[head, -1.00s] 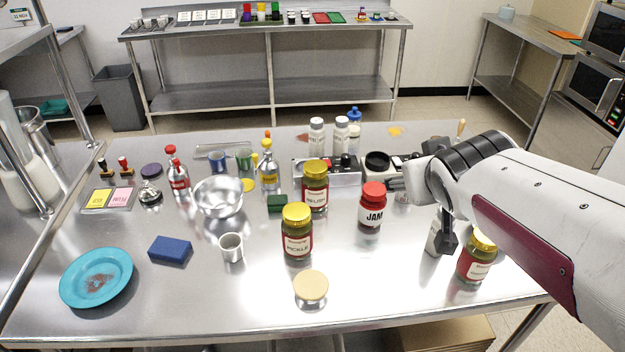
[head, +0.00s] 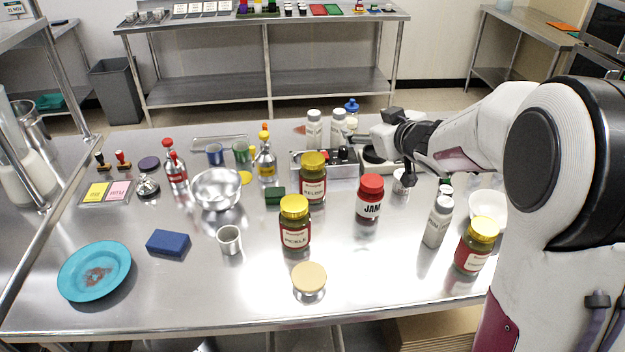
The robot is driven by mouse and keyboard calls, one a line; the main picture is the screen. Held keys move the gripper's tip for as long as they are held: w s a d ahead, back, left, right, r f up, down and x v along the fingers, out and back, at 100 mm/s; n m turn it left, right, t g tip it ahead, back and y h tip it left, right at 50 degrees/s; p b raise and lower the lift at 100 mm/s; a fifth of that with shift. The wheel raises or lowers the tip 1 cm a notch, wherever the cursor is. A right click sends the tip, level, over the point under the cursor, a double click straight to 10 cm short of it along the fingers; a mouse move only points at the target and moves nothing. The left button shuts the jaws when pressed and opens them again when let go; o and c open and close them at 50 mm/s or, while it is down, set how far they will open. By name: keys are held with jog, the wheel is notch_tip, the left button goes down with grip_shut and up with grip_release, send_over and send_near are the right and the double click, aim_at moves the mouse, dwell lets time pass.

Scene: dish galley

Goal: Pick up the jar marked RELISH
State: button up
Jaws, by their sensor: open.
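The RELISH jar (head: 313,185) has a yellow lid and a white label with red and dark print. It stands upright near the middle of the steel table, behind and slightly right of the PICKLE jar (head: 295,225). The red-lidded JAM jar (head: 370,200) stands to its right. My gripper (head: 384,139) is open, pointing left, up and to the right of the RELISH jar in the picture and apart from it. Nothing shows between its fingers, though the fingertips are small and partly hard to make out.
Another yellow-lidded jar (head: 476,246), a white bottle (head: 438,220) and a white bowl (head: 489,207) stand at right. A green block (head: 276,196) sits close left of the RELISH jar. Bottles (head: 314,130) and a metal caddy (head: 342,170) are behind.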

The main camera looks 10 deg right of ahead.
aim_at(322, 162)
jog(key=a+f+n+g+y, duration=0.1)
jog(key=a+f+y, duration=0.1)
jog(key=f, duration=0.2)
jog(key=w+a+f+n+g+y, duration=0.1)
jog(key=a+f+y, duration=0.1)
jog(key=f+y, duration=0.1)
jog(key=a+f+n+g+y, duration=0.1)
jog(key=a+f+y, duration=0.1)
jog(key=f, duration=0.3)
jog(key=shift+w+a+n+y, duration=0.3)
jog(key=shift+w+a, duration=0.05)
jog(key=shift+a, duration=0.05)
jog(key=shift+x, duration=1.3)
jog(key=shift+d+f, duration=0.1)
jog(key=shift+w, duration=0.1)
jog(key=shift+f+x, duration=0.2)
jog(key=shift+x, duration=1.1)
jog(key=shift+f+x, duration=0.15)
jog(key=shift+x, duration=1.1)
